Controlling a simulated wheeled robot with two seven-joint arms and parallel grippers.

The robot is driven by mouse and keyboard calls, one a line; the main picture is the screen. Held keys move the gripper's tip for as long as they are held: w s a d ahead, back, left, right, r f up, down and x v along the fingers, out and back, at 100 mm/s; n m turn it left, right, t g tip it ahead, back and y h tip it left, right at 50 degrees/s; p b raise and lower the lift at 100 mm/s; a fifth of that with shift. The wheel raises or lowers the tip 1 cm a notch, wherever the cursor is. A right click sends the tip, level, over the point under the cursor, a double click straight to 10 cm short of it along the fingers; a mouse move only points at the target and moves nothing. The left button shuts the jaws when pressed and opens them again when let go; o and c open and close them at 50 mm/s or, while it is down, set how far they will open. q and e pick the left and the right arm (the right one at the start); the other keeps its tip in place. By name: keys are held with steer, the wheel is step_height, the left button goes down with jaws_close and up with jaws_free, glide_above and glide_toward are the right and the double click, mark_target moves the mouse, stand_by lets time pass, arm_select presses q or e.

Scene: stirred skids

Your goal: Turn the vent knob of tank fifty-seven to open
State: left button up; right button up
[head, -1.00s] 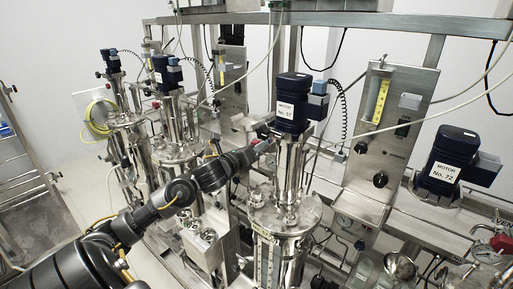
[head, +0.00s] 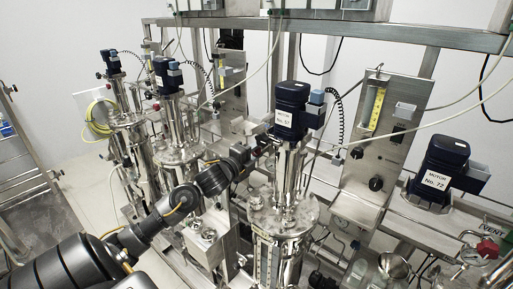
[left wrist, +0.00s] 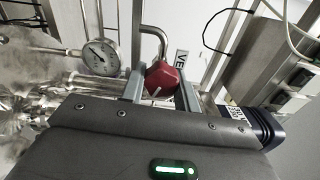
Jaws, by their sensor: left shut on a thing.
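Tank fifty-seven is the steel vessel (head: 285,215) under the dark blue motor (head: 291,108) labelled No. 57 in the head view. The vent knob (left wrist: 162,77) is red and faceted in the left wrist view, on a bent steel pipe (left wrist: 154,38). A partly hidden label starting "VE" (left wrist: 182,62) stands behind it. My left gripper (left wrist: 160,90) has its two grey fingers on either side of the knob, shut on it. In the head view my left gripper (head: 260,150) reaches the left side of the tank's neck; the knob is not clear there.
A pressure gauge (left wrist: 101,57) sits close left of the fingers in the left wrist view. A flow panel (head: 375,135) stands right of the tank. Motor No. 72 (head: 437,168) and a VENT label (head: 494,226) are further right. Other motor-topped tanks stand at left.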

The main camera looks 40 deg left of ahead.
arm_select(q)
steer(key=n+p, duration=0.2)
steer(key=n, duration=0.1)
steer(key=n+p, duration=0.1)
steer(key=shift+r+n, duration=0.25)
steer(key=shift+n, duration=0.05)
steer(key=shift+a+n+p, duration=0.1)
steer(key=shift+n+p, duration=1.35)
steer(key=shift+n, duration=0.45)
steer(key=shift+f, duration=0.1)
steer(key=o, duration=1)
steer(key=shift+s+f, duration=0.1)
steer(key=shift+s+f, duration=0.1)
steer(key=shift+s, duration=0.2)
steer(key=shift+s+b, duration=1.85)
steer(key=shift+s, duration=3.2)
